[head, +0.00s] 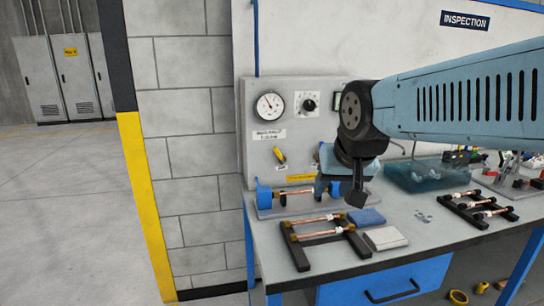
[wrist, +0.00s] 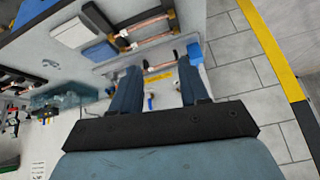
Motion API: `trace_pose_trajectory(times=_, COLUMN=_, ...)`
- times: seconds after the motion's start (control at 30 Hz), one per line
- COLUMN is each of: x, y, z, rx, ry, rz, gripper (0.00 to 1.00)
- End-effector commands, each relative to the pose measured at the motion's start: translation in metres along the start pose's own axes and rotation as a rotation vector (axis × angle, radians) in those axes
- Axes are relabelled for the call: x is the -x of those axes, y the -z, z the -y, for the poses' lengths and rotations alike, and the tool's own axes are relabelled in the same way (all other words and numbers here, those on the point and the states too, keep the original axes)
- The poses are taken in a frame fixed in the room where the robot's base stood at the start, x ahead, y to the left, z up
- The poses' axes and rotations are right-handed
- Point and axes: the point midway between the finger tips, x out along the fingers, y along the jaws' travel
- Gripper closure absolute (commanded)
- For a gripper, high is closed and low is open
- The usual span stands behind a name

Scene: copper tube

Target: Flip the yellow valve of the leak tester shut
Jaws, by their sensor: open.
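The leak tester (head: 256,150) is a grey panel on the back of the bench, at the left. Its yellow valve (head: 279,155) is a small lever low on the panel, tilted from upper left to lower right. A copper tube (head: 297,192) lies across the front of the tester, beside a blue block (head: 264,194). My gripper (head: 340,190) is open, pointing down, in front of the panel and right of the yellow valve, apart from it. In the wrist view my open fingers (wrist: 158,70) frame part of the panel; I cannot make out the yellow valve there.
A black rack with copper tubes (head: 322,235), a blue pad (head: 366,217) and a pale pad (head: 385,238) lie on the bench below my gripper. A bluish clear tub (head: 415,178) and another tube rack (head: 478,208) stand to the right. A gauge (head: 270,106) is above the valve.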

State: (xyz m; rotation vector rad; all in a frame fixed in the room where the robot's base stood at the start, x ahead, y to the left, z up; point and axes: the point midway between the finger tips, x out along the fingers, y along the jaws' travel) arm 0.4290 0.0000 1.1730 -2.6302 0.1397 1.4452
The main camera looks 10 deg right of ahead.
Motion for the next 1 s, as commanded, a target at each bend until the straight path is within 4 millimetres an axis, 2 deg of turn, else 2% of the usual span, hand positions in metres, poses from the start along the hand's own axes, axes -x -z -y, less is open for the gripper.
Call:
trace_pose_trajectory(times=0.2, x=-0.055, y=0.060, z=0.014, rx=-0.356, ry=0.033, rz=-0.147, gripper=0.55)
trace_pose_trajectory(times=0.5, x=-0.128, y=0.129, z=0.031, rx=-0.870, ry=0.214, rz=-0.323, gripper=0.55)
trace_pose_trajectory(times=0.7, x=-0.172, y=0.163, z=0.039, rx=-1.213, ry=0.409, rz=-0.389, gripper=0.55)
trace_pose_trajectory(times=1.0, x=-0.228, y=0.194, z=0.043, rx=-1.727, ry=0.793, rz=-0.379, gripper=0.55)
